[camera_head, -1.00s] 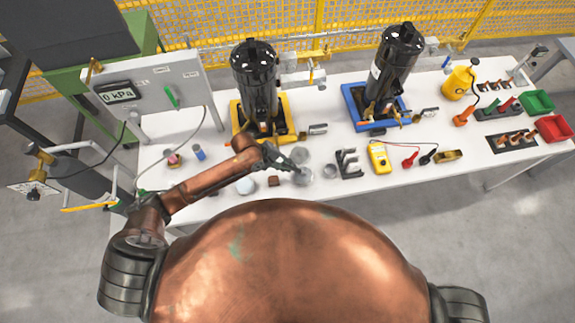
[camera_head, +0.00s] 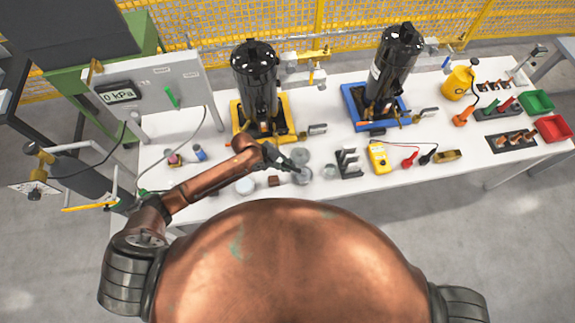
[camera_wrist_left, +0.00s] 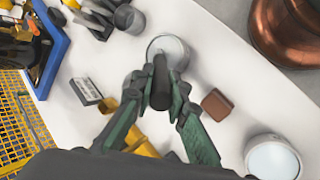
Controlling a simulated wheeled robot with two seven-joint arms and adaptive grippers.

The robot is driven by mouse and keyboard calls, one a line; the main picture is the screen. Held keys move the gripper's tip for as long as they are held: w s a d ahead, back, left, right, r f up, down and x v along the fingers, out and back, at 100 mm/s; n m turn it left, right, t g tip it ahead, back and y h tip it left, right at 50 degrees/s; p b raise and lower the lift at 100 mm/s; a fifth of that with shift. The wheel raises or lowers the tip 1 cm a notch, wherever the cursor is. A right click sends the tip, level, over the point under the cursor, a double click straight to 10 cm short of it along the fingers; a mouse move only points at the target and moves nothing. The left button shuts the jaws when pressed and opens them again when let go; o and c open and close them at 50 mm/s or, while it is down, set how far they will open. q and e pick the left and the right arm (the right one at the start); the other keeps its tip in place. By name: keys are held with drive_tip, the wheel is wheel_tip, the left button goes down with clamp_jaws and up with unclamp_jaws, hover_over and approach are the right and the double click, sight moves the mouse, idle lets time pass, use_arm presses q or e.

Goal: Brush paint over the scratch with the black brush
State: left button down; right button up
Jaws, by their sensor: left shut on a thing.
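My left gripper (camera_head: 288,164) is shut on a dark, rod-like thing, which looks like the black brush (camera_wrist_left: 160,72). In the left wrist view the brush's far end overlaps a round grey pot (camera_wrist_left: 175,47); I cannot tell whether it is inside or above. The same pot (camera_head: 304,177) stands near the table's front edge in the head view. Two black compressors stand on the table, one on a yellow base (camera_head: 255,75) and one on a blue base (camera_head: 394,62). I cannot make out a scratch on either. My right gripper is out of view.
A brown block (camera_head: 274,181) and a pale round jar (camera_head: 245,186) lie left of the pot. A yellow meter (camera_head: 379,157) stands further right.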

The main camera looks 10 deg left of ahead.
use_arm(q)
drive_tip(key=shift+f+p, duration=0.15)
drive_tip(key=shift+p, duration=0.15)
idle(1.3)
wheel_tip(320, 180, up, 7)
drive_tip(key=p, duration=0.8)
drive_tip(key=shift+p, duration=0.35)
drive_tip(key=shift+a, duration=0.1)
idle(0.5)
